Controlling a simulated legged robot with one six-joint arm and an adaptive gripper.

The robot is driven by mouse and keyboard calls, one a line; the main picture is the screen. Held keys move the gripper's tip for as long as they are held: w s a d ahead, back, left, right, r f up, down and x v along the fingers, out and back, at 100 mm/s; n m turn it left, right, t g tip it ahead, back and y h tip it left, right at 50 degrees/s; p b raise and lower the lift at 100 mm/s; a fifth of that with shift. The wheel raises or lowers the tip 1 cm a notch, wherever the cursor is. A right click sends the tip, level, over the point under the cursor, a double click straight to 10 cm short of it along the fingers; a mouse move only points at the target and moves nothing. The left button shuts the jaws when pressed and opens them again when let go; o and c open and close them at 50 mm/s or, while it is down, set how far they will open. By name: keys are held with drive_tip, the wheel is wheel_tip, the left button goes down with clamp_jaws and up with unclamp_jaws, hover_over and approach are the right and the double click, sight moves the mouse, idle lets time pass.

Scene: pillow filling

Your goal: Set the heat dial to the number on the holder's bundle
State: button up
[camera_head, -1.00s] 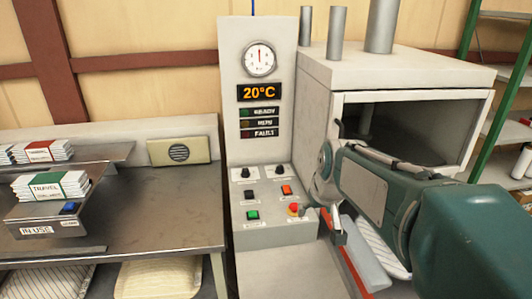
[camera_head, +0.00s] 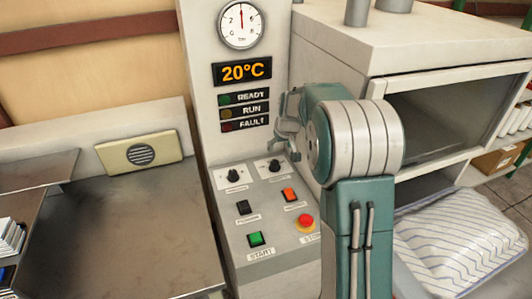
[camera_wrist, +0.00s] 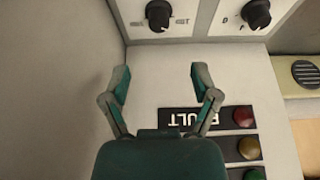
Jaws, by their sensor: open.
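Two black knobs sit on the sloped control panel, the left knob (camera_head: 233,175) and the right knob (camera_head: 274,166). Their labels are too small to read, so I cannot tell which is the heat dial. The wrist view is upside down and shows the right knob (camera_wrist: 158,14) beyond my fingertips and the left knob (camera_wrist: 256,14) at top right. My gripper (camera_wrist: 160,72) is open and empty, apart from both knobs. In the head view my gripper (camera_head: 283,130) is beside the FAULT lamp row, partly hidden by my wrist. The holder's bundle (camera_head: 10,237) is cut off at the left edge, its number unseen.
The display (camera_head: 242,72) reads 20°C below a round gauge (camera_head: 241,26). A green start button (camera_head: 255,239), a red stop button (camera_head: 306,221) and two switches share the panel. A striped pillow (camera_head: 455,245) lies at right. The metal table (camera_head: 125,235) is largely clear.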

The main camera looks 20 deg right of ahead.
sight(275, 162)
drive_tip(key=x, duration=1.1)
drive_tip(key=shift+w+d, duration=0.1)
drive_tip(key=shift+w, duration=0.15)
clamp_jaws()
